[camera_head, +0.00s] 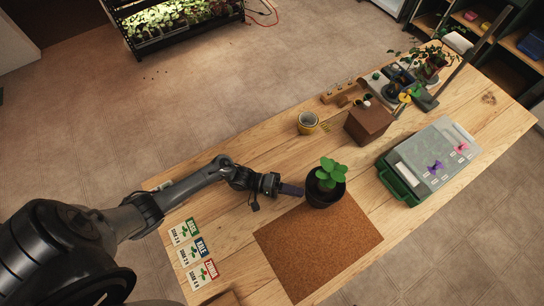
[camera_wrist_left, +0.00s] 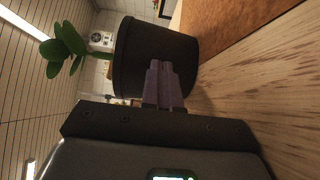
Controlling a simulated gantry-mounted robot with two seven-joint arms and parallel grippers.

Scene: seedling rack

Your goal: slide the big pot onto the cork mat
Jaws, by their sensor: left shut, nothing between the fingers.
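The big pot (camera_head: 324,199) is dark, upright and holds a leafy green plant (camera_head: 329,176). It stands at the far edge of the brown cork mat (camera_head: 318,246); how much of its base is on the mat is hidden. My left gripper (camera_head: 298,190) is shut and empty, its purple fingertips at the pot's left side. In the left wrist view the fingers (camera_wrist_left: 164,78) are together against or very close to the pot wall (camera_wrist_left: 140,50); I cannot tell if they touch. The mat (camera_wrist_left: 222,25) shows beyond the pot there. My right gripper is not in view.
Seed cards (camera_head: 191,251) lie left of the mat. A green-based box with a clear lid (camera_head: 437,162) stands to the right. Most of the mat is bare.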

